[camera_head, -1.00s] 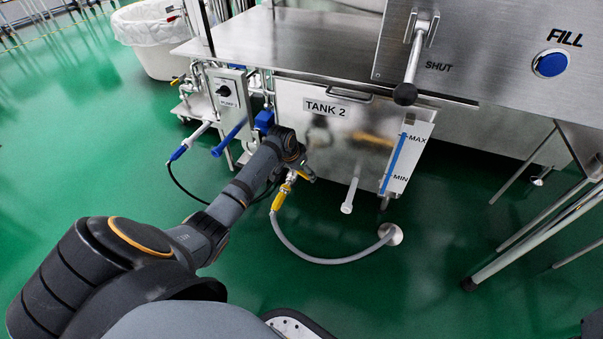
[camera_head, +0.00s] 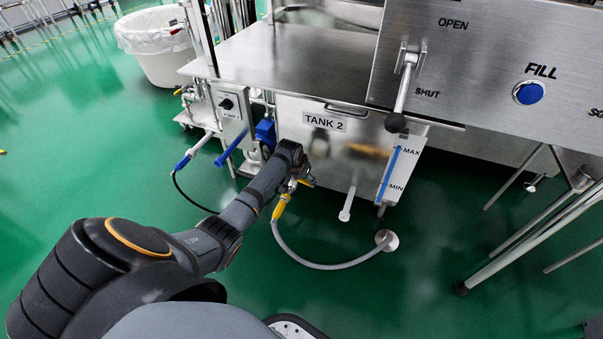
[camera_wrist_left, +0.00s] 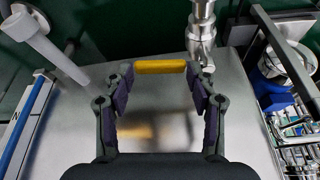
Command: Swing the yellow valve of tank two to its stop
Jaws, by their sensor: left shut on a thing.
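The yellow valve handle (camera_wrist_left: 160,66) lies crosswise between the fingers of my left gripper (camera_wrist_left: 160,78) in the left wrist view. The gripper is shut on it, with a finger at each end. The handle's right end is beside a metal pipe fitting (camera_wrist_left: 201,45). In the head view my left gripper (camera_head: 300,180) is low in front of tank two (camera_head: 345,150), at its left side, and my wrist hides most of the valve. My right gripper is not in view.
A grey hose (camera_head: 320,267) with a yellow end (camera_head: 281,206) runs below the valve to a floor drain (camera_head: 387,240). A blue-handled hose (camera_head: 184,161) and a control box (camera_head: 231,108) are left of the tank. A lever (camera_head: 402,90) hangs above right.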

